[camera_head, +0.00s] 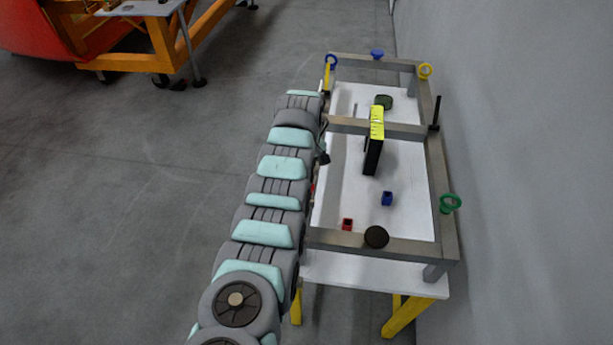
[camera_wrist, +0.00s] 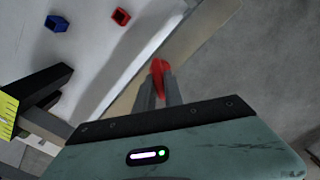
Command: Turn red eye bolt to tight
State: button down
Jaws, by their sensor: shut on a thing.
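The red eye bolt (camera_wrist: 157,66) shows in the wrist view as a narrow red shape at the beam of the grey metal frame (camera_wrist: 198,38). My gripper (camera_wrist: 159,82) is shut on it, with the two grey fingers close together at its near end. Its ring is seen nearly edge-on, and its thread and seat are hidden, so I cannot tell how tight it is. In the head view, my arm runs along the left side of the frame and hides most of the bolt and the gripper.
Blue (camera_head: 377,54), yellow (camera_head: 425,71) and green (camera_head: 450,203) eye bolts stand on the frame. A wall is close on the right; open floor lies left.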

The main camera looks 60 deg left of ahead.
jog(key=m+b, duration=0.1)
jog(key=m, duration=0.4)
jog(key=shift+f+m+b, duration=0.1)
jog(key=shift+m+b, duration=0.2)
jog(key=shift+b, duration=0.1)
jog(key=m+b, duration=0.1)
jog(key=m, duration=0.4)
jog(key=shift+b, duration=0.4)
jog(key=shift+m, duration=0.4)
jog(key=c, duration=1.4)
grip_release()
jog(key=shift+c, duration=0.2)
jog(key=shift+r, duration=0.2)
